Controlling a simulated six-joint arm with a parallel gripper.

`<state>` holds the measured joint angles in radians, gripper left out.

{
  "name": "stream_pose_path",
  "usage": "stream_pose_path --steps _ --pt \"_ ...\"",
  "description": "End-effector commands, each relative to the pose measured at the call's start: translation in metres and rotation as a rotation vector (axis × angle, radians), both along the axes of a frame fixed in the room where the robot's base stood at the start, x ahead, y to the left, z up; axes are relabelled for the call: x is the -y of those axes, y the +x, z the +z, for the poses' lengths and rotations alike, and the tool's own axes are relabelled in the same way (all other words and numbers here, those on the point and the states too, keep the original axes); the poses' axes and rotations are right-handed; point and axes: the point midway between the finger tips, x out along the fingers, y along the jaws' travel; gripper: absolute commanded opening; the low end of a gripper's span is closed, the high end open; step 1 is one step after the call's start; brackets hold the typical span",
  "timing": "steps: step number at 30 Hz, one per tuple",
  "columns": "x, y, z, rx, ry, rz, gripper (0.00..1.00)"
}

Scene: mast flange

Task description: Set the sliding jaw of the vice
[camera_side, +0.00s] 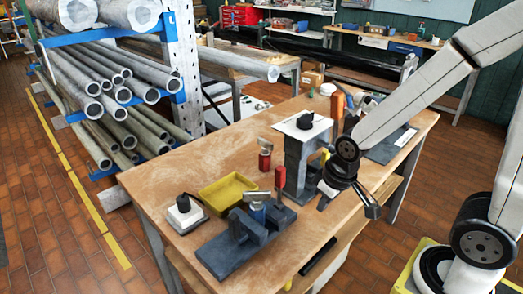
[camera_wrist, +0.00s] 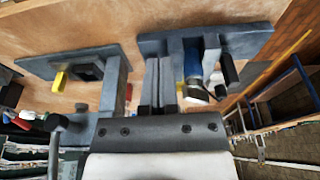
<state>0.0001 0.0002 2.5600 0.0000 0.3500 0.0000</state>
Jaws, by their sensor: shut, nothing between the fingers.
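The dark grey vice (camera_side: 230,254) lies at the front of the wooden bench, its upright jaws on the base. A blue-bodied part with a metallic head (camera_side: 256,208) stands at the jaws; I cannot tell which jaw slides or whether they touch it. In the wrist view the vice (camera_wrist: 246,42) is at upper right, the blue part (camera_wrist: 192,62) among its uprights. My gripper (camera_wrist: 160,75) is shut and empty, its fingers left of the blue part in the picture. In the side view my gripper (camera_side: 325,195) is right of the vice; its fingertips are hard to make out.
A grey column with a white top plate (camera_side: 291,126) stands close to my gripper. A yellow tray (camera_side: 228,193), a white box with a black knob (camera_side: 185,214) and a red-bodied tool (camera_side: 265,160) are around the vice. The bench's left front is bare.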

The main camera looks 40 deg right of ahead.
Motion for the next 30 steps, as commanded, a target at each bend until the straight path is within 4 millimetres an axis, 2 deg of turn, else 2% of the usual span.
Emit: stream_pose_path --steps 14,15,17,21,30 --pt "0.000 0.000 0.000 0.000 0.000 0.000 0.00" --pt "0.000 0.000 0.000 0.000 0.000 0.000 0.06" --pt "0.000 0.000 0.000 0.001 0.000 0.000 0.25" --pt "-0.003 0.004 -0.002 0.015 0.005 0.000 0.70" --pt "-0.027 0.034 -0.018 0.150 0.041 -0.005 0.71"
